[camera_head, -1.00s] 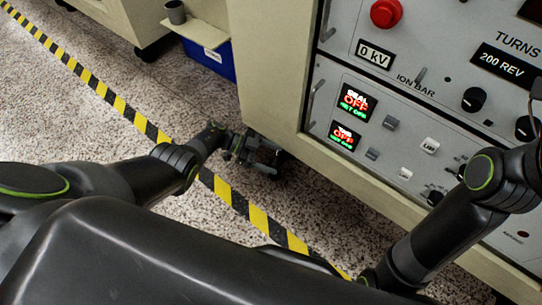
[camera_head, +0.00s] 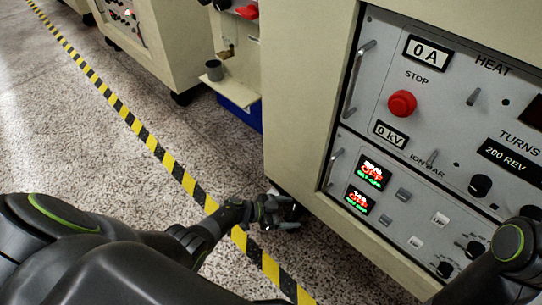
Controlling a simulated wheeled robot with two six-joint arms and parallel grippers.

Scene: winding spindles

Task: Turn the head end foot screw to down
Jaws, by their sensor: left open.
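My left gripper (camera_head: 284,214) is low over the floor at the bottom near corner of the beige machine cabinet (camera_head: 308,95). Its jaws are open and point right, toward the dark gap under that corner. The foot screw there is not clearly visible; the gripper and the shadow under the cabinet hide it. I cannot tell whether the jaws are around it or touching it. My right arm shows at the lower right edge, but its gripper is out of view.
The grey control panel (camera_head: 400,140) has a red stop button (camera_head: 402,103), knobs and switches. A blue bin (camera_head: 240,112) and a grey cup (camera_head: 214,70) are beyond the cabinet. Yellow-black tape (camera_head: 150,142) crosses the speckled floor.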

